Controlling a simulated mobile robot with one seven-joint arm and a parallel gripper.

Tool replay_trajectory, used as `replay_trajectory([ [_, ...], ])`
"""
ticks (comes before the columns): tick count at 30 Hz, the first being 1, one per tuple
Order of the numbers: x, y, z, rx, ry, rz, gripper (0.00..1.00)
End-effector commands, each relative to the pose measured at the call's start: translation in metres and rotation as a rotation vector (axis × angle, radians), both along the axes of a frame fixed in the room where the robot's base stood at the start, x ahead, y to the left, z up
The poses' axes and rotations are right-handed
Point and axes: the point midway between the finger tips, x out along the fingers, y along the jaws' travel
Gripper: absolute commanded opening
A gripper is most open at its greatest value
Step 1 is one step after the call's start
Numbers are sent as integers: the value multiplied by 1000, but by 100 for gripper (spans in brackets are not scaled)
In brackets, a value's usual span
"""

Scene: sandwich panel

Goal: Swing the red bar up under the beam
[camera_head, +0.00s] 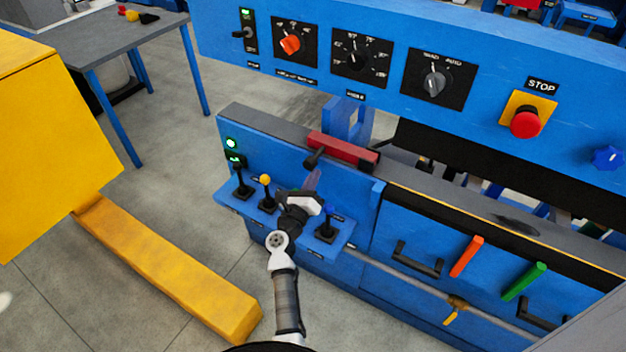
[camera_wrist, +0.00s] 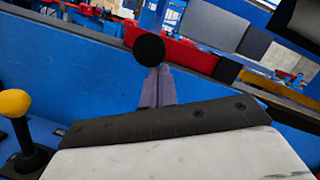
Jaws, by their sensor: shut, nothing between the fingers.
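The red bar (camera_head: 343,148) lies along the grey top ledge of the blue lower panel, with a dark block at its right end. A black round knob (camera_head: 312,158) sticks out near its left end. In the wrist view the red bar (camera_wrist: 190,55) runs across the upper middle, and the knob (camera_wrist: 149,48) stands in front of it. The blue beam (camera_head: 400,40) with dials is above and apart from the bar. My gripper (camera_head: 314,176) is shut and empty, just below the knob; its fingers (camera_wrist: 158,86) point at the knob. Whether they touch it is unclear.
Levers with yellow (camera_head: 265,179) and blue tops stand on a small shelf around my wrist. A red stop button (camera_head: 526,122) is on the beam. Orange and green handles (camera_head: 524,281) are at right. A yellow block and rail (camera_head: 165,265) stand at left, with open floor between.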

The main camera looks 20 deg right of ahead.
Motion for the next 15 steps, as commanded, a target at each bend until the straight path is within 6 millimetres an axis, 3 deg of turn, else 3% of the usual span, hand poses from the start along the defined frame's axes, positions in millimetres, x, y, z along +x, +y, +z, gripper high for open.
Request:
replay_trajectory([
  [15,3,3,14,62,-88,3,0],
])
